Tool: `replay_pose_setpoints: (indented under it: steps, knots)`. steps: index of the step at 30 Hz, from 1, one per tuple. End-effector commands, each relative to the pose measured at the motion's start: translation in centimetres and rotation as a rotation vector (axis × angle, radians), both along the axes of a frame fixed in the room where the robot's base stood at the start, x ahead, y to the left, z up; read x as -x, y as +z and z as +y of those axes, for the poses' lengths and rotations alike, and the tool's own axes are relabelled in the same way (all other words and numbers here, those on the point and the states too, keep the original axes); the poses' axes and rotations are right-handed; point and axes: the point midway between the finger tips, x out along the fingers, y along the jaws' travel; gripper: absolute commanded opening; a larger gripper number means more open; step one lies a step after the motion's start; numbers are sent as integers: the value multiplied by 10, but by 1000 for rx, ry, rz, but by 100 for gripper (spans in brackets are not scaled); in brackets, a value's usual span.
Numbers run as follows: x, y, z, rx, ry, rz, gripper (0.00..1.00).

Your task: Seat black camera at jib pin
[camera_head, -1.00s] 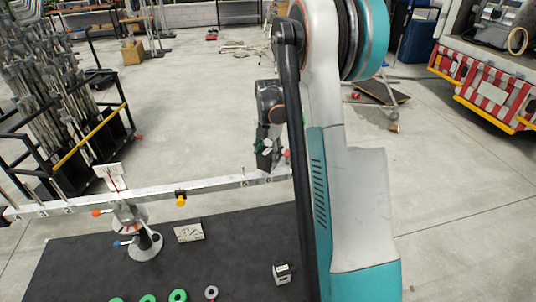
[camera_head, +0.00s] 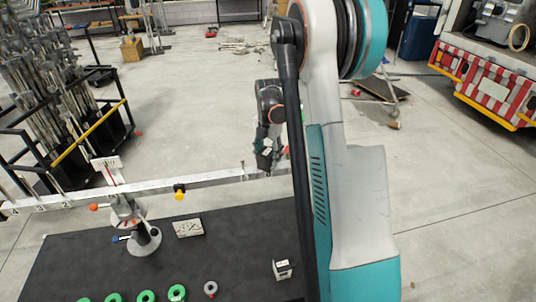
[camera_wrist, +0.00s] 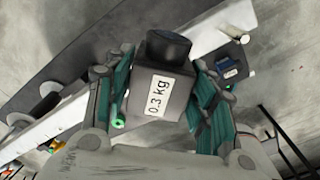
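The black camera (camera_wrist: 172,75), a dark box with a round lens and a white "0.3 kg" label, is between the fingers of my gripper (camera_wrist: 165,100) in the wrist view. The teal-padded fingers press on its two sides. In the head view my gripper (camera_head: 266,158) is near the right part of the long pale jib beam (camera_head: 215,178). A small upright pin (camera_head: 244,171) stands on the beam left of it. The beam also shows in the wrist view (camera_wrist: 215,28), passing behind the held camera. Whether the camera touches the beam cannot be told.
A round-based stand (camera_head: 145,242) carries the beam over a dark mat (camera_head: 85,262). A yellow knob (camera_head: 179,190), a flat plate (camera_head: 188,228), green rings (camera_head: 146,297) and a small box (camera_head: 283,269) are nearby. A rack (camera_head: 95,130) is left; a truck (camera_head: 492,85) is right.

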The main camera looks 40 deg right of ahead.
Motion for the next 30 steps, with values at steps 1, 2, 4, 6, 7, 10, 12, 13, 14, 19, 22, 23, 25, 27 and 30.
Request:
replay_pose_setpoints:
  steps: [1, 2, 4, 6, 7, 10, 12, 13, 14, 19, 22, 23, 25, 27, 30]
  knots:
    - [0, 0, 0, 0, 0, 0, 69]
    - [0, 0, 0, 0, 0, 0, 70]
    - [0, 0, 0, 0, 0, 0, 70]
    - [0, 0, 0, 0, 0, 0, 70]
    - [0, 0, 0, 0, 0, 0, 70]
    - [0, 0, 0, 0, 0, 0, 70]
    - [0, 1, 0, 0, 0, 0, 70]
    - [0, 2, 0, 0, 0, 0, 70]
    - [0, 3, 0, 0, 0, 0, 70]
    - [0, 26, 0, 0, 0, 0, 70]
    - [0, 47, 0, 0, 0, 0, 70]
    - [0, 53, 0, 0, 0, 0, 70]
    - [0, 67, 0, 0, 0, 0, 70]
    - [0, 81, 0, 0, 0, 0, 70]
    - [0, 97, 0, 0, 0, 0, 70]
